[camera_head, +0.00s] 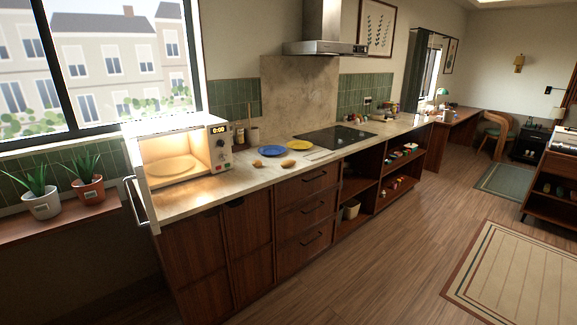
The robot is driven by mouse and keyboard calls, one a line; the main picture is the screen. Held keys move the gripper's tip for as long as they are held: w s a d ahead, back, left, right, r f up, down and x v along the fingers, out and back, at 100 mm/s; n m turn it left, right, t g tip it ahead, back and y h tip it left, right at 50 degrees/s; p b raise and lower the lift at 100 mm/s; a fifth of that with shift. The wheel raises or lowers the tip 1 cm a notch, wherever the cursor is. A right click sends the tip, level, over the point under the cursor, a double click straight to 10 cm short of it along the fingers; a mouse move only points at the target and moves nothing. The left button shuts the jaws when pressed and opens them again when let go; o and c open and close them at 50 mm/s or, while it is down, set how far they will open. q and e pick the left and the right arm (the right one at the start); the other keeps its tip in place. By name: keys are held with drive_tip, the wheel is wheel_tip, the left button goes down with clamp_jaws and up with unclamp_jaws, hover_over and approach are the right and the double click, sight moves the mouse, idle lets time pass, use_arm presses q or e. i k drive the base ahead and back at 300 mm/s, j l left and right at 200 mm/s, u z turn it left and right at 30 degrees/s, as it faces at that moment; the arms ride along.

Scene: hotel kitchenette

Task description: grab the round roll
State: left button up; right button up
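Two small brown bread pieces lie on the counter in front of the plates. One bread piece (257,163) is on the left, near the open microwave. The other bread piece (289,163) is a little to its right, near the counter's front edge. Both are small in the picture, and I cannot tell for sure which is the round roll. Neither of my grippers shows in this view.
A lit microwave (215,130) stands open at the counter's left end, its door (139,178) swung out past the front edge. A blue plate (271,151) and a yellow plate (299,145) lie behind the bread. A cooktop (335,137) is farther right. The floor in front is clear.

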sight(257, 163)
drive_tip(key=i+l+u, duration=0.1)
drive_tip(key=u, duration=0.35)
drive_tip(key=i+l+u, duration=0.1)
drive_tip(key=u, duration=0.35)
drive_tip(key=i+l+u, duration=0.1)
drive_tip(key=l, duration=0.3)
drive_tip(key=i+l+u, duration=0.1)
drive_tip(key=i+l, duration=0.15)
drive_tip(key=i+l+u, duration=0.1)
drive_tip(key=l, duration=0.45)
drive_tip(key=i+l+u, duration=0.15)
drive_tip(key=l, duration=0.25)
drive_tip(key=i+l+u, duration=0.1)
drive_tip(key=l, duration=0.35)
drive_tip(key=i+l+u, duration=0.1)
drive_tip(key=l, duration=0.35)
drive_tip(key=i+l+u, duration=0.1)
drive_tip(key=l, duration=0.35)
drive_tip(key=i, duration=0.1)
